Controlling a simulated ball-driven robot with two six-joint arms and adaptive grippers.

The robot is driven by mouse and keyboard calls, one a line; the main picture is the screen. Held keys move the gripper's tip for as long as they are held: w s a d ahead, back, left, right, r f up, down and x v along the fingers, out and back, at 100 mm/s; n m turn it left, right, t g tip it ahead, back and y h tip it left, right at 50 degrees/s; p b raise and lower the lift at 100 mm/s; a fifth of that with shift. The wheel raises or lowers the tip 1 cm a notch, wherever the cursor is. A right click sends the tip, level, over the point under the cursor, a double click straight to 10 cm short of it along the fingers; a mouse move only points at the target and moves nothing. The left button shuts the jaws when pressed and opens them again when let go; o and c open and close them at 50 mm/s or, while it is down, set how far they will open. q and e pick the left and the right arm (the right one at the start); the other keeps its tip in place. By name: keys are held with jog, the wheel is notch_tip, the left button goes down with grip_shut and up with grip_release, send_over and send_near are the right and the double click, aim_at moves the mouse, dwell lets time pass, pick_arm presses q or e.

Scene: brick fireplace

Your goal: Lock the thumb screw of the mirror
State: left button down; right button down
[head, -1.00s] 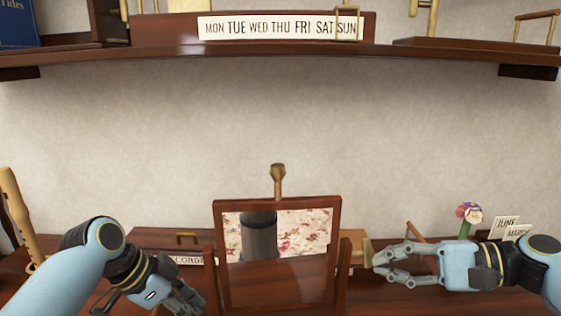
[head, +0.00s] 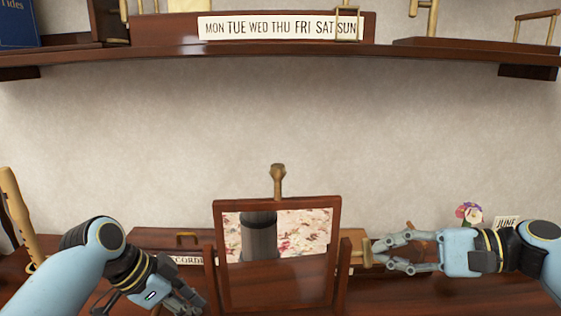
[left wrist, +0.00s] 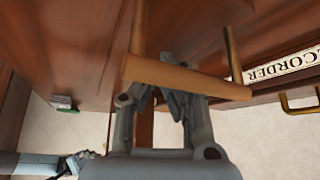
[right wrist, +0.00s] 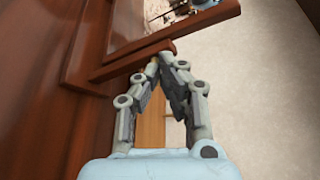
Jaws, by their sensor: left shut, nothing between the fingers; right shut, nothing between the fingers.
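The mirror (head: 290,285) stands upright in a dark wooden frame between two posts. My left gripper (head: 195,306) is shut low at the left of the mirror. In the left wrist view its fingertips (left wrist: 165,90) are partly behind a wooden bar (left wrist: 185,77).
A box labelled RECORDER (head: 160,238) with a brass handle is behind the left arm. A flower (head: 468,212) and month cards (head: 506,223) stand at the right, partly behind my right arm. A shelf (head: 280,55) crosses above. The wall between is clear.

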jog(key=shift+w+r, duration=0.2)
jog(key=shift+w, duration=0.05)
dwell(0.4)
jog(key=d, duration=0.6)
jog(key=shift+r, duration=0.25)
jog(key=s+a+f, duration=0.2)
jog(key=a, duration=0.4)
jog(key=shift+s+f, duration=0.25)
jog(key=shift+f, duration=0.05)
dwell(0.5)
